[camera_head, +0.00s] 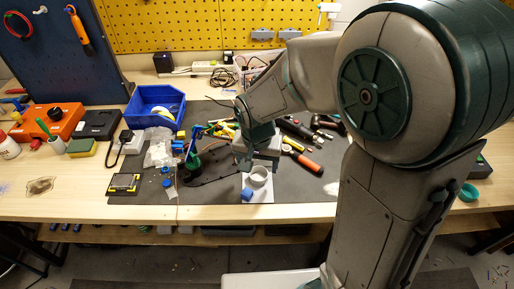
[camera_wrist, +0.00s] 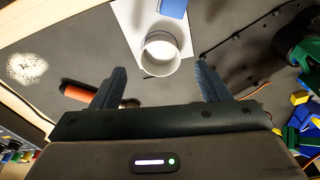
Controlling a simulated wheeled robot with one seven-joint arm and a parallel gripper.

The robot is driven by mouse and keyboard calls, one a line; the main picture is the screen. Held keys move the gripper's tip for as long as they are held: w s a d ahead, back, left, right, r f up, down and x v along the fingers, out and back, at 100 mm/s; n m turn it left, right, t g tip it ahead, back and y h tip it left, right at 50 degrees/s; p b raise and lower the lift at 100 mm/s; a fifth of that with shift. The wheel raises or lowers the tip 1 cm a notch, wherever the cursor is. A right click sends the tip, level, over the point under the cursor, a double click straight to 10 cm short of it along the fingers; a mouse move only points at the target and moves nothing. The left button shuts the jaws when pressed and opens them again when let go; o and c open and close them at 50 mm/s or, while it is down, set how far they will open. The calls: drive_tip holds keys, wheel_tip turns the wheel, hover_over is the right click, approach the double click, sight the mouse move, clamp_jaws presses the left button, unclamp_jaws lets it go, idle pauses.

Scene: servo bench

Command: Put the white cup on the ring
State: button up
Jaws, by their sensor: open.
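The white cup (camera_head: 259,176) stands on a white sheet (camera_head: 262,195) near the front edge of the bench. In the wrist view the cup (camera_wrist: 161,53) shows its open mouth, with the white sheet (camera_wrist: 128,18) under it. My gripper (camera_wrist: 158,72) is open and empty, its two fingers apart. The cup appears just beyond the fingertips, between their lines, with no visible contact. In the head view my gripper (camera_head: 262,158) is close behind the cup and partly hidden by my arm. I cannot make out a ring for the cup in either view.
A blue block (camera_head: 247,193) lies on the sheet beside the cup. A dark flat part (camera_head: 213,173) with a green item lies to the left. Screwdrivers and other tools (camera_head: 308,163) lie to the right. A blue bin (camera_head: 155,103) stands at the back left.

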sight(258, 184)
wheel_tip(258, 184, up, 8)
drive_tip(key=s+d+r+n+t, duration=0.1)
drive_tip(key=s+d+r+n, duration=0.1)
drive_tip(key=s+d, duration=1)
drive_tip(key=shift+n+t, duration=0.3)
drive_tip(key=shift+t, duration=0.1)
drive_tip(key=shift+r, duration=0.1)
